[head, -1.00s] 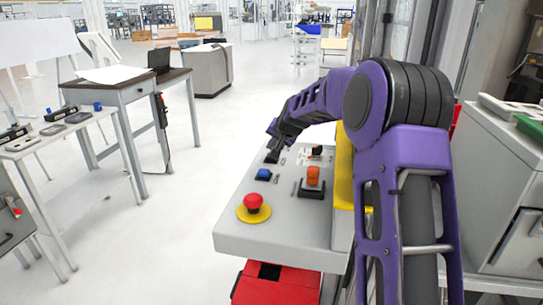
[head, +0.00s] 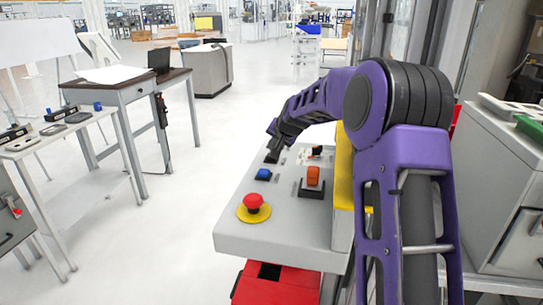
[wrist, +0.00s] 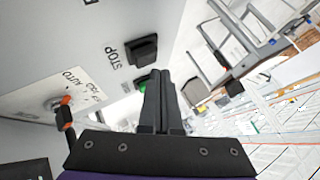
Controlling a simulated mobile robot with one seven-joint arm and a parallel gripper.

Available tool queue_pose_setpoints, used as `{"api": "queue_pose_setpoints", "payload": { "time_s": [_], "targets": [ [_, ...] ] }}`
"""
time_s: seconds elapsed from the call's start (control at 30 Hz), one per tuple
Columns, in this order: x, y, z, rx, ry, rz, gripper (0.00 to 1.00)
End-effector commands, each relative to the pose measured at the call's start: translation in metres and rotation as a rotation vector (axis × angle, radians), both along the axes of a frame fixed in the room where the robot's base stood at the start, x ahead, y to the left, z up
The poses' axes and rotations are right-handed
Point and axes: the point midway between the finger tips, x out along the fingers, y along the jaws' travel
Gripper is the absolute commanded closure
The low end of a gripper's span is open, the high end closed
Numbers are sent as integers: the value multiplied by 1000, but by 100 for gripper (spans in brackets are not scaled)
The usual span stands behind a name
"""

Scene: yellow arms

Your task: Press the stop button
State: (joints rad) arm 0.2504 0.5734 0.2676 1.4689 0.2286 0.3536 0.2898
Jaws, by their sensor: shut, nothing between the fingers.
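In the wrist view a raised black button (wrist: 144,50) sits on the grey panel beside the printed word STOP. My gripper (wrist: 165,76) is shut and empty. Its fingers stand beside the black button with a small gap in the picture. They partly cover a green part (wrist: 143,86). In the head view my gripper (head: 273,153) is at the far end of the grey control box (head: 280,235), above its top. The fingertips and a dark part there overlap, so I cannot tell whether they touch.
The box top also bears a red mushroom button (head: 253,202) on a yellow disc, a blue button (head: 263,174) and an orange switch (head: 313,176). The wrist view shows a selector knob (wrist: 66,115) marked AUTO. Open floor lies left of the box.

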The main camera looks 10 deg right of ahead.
Motion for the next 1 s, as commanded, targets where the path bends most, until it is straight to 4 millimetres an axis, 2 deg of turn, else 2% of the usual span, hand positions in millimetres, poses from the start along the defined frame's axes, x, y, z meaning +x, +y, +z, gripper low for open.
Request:
{"api": "queue_pose_setpoints", "payload": {
  "time_s": [0.3,1.0],
  "targets": [
    [0,0,-9,0,0,0,100],
    [0,0,-13,0,0,0,100]
  ]
}}
